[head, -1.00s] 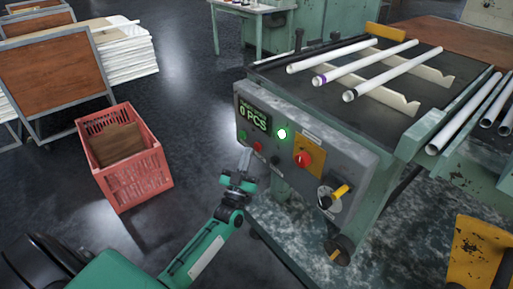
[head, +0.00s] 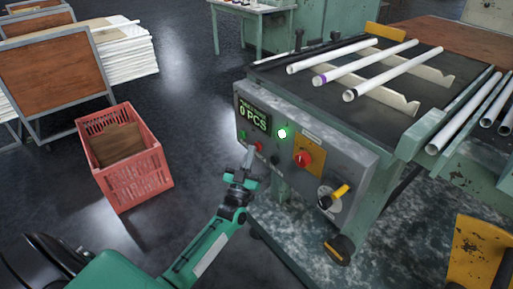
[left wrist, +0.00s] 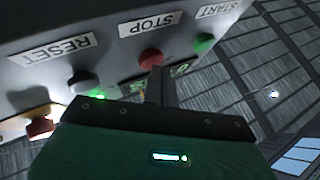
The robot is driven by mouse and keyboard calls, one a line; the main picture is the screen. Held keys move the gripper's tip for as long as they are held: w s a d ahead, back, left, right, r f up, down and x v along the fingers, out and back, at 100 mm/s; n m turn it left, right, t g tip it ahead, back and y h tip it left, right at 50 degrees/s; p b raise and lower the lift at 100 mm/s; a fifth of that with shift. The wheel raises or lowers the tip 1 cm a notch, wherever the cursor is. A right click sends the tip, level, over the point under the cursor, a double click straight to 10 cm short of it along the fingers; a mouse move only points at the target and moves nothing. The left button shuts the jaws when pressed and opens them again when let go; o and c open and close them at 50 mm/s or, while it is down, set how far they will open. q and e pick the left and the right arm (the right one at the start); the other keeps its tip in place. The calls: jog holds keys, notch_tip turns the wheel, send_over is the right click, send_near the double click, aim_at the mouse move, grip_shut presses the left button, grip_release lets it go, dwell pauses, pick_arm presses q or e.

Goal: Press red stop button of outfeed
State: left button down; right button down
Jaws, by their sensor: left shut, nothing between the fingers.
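The grey control panel (head: 355,165) on the green machine has a red stop button (head: 259,147) between a green start button (head: 243,135) and a dark reset button (head: 275,160). In the left wrist view the panel is upside down; the red button (left wrist: 150,56) sits by the STOP label (left wrist: 150,24). My left gripper (head: 248,155) is shut and empty, its fingertips at the red button. In the left wrist view the fingertips (left wrist: 157,72) overlap the button's edge; I cannot tell whether they touch it. My right gripper is not in view.
A display (head: 254,115) reads 0 PCS, and a green lamp (head: 282,133) is lit. A red knob (head: 303,158) on a yellow plate and a yellow-handled switch (head: 335,195) are further right. A red crate (head: 140,180) stands on the floor at left.

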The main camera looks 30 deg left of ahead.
pick_arm(q)
jog(key=shift+w+d, duration=0.15)
jog(key=shift+w, duration=0.1)
dwell(0.6)
jog(key=shift+s+a+p, duration=0.35)
jog(key=shift+s+p, duration=0.05)
jog(key=shift+s, duration=0.45)
jog(key=s, duration=0.1)
jog(key=s+a+p, duration=0.1)
jog(key=s, duration=0.1)
jog(key=s+a+p, duration=0.1)
jog(key=shift+s, duration=0.3)
dwell(0.5)
